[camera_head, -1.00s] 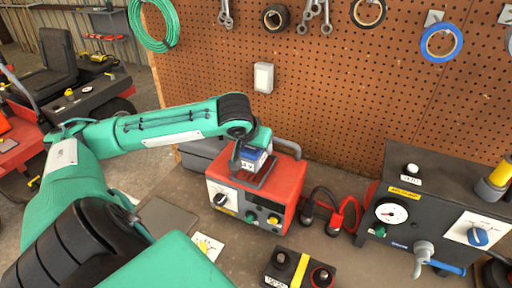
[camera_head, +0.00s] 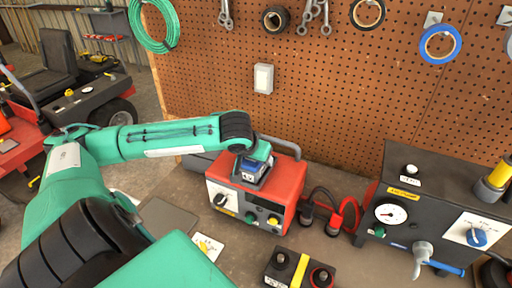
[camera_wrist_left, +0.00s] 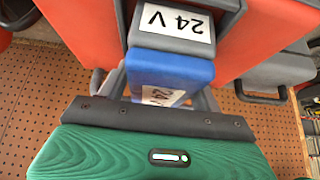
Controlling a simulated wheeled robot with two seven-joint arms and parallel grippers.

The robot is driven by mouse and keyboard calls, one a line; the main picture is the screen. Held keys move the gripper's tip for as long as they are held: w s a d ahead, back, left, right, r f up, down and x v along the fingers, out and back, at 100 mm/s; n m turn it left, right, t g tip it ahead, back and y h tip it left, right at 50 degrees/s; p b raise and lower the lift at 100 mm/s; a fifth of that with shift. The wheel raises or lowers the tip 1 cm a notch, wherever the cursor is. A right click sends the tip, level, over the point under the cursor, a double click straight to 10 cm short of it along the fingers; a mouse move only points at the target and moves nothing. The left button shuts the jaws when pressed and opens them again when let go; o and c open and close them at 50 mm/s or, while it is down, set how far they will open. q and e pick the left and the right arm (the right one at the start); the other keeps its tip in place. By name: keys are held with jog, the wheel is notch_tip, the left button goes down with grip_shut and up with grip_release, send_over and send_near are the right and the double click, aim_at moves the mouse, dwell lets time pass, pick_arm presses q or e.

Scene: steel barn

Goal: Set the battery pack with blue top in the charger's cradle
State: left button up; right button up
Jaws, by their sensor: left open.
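The battery pack with blue top (camera_head: 249,166) sits upright in the cradle (camera_head: 255,182) on top of the red charger (camera_head: 281,186); how deep it sits is hard to tell. In the left wrist view the blue top (camera_wrist_left: 168,72) carries a 24 V label, beside the grey part (camera_wrist_left: 147,40) with its own 24 V label. My left gripper (camera_head: 259,155) is right above the pack, open, with its grey fingers (camera_wrist_left: 205,98) on either side of the blue top; contact cannot be told. My right gripper is not in view.
Black and red cables (camera_head: 338,207) run beside the charger. A dark box with a gauge (camera_head: 420,215) stands at the right. A black block with terminals (camera_head: 298,268) lies in front. The pegboard (camera_head: 320,90) rises close behind. A grey case (camera_head: 196,162) stands behind the charger at the left.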

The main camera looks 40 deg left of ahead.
pick_arm(q)
jog(key=b+v, duration=0.1)
jog(key=v, duration=1.1)
jog(key=shift+s, duration=0.1)
